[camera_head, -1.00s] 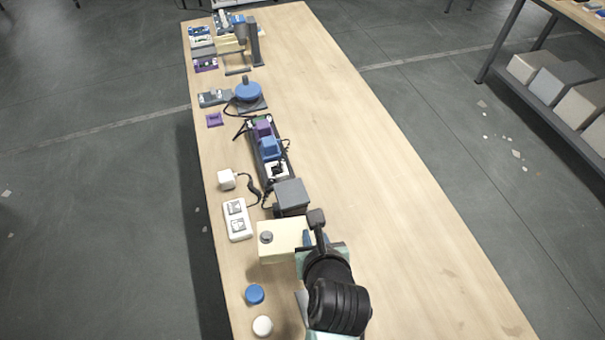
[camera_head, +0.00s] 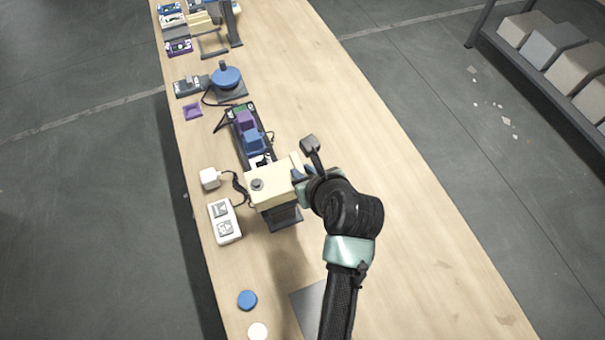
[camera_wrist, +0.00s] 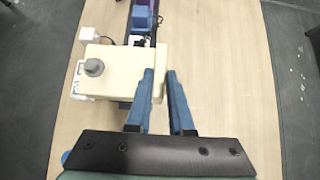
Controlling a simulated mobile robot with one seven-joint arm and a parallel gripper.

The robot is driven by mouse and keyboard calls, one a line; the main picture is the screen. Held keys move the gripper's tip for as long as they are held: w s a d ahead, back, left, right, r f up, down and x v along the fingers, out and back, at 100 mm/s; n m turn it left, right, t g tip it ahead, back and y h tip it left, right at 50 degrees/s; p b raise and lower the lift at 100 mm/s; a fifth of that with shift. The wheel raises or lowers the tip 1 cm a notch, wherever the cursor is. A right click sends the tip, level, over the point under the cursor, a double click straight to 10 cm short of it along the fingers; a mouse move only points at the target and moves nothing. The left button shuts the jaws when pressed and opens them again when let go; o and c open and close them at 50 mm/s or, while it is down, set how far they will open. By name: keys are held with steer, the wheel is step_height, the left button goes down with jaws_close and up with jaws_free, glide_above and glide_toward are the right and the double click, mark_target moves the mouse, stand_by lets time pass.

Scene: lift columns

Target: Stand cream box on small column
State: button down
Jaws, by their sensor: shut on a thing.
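The cream box (camera_head: 272,188), with a grey knob on its top, is upright at the middle of the bench. My gripper (camera_head: 300,181) is at its right side, shut on its edge part. In the wrist view the box (camera_wrist: 112,70) lies left of the fingers (camera_wrist: 160,74), which hold a thin cream piece at its right. A dark grey column (camera_head: 284,218) shows below the box, its top hidden by it. I cannot tell whether the box touches the column.
A white socket block (camera_head: 224,222) and white plug (camera_head: 209,178) stand close left. Behind is a dark rack (camera_head: 240,128) with purple and blue blocks. A blue disc (camera_head: 247,300), white disc (camera_head: 258,331) and grey plate (camera_head: 309,306) lie in front. The bench's right is clear.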

steer(key=shift+f, duration=1)
steer(key=shift+f, duration=0.1)
steer(key=c, duration=0.8)
jaws_free()
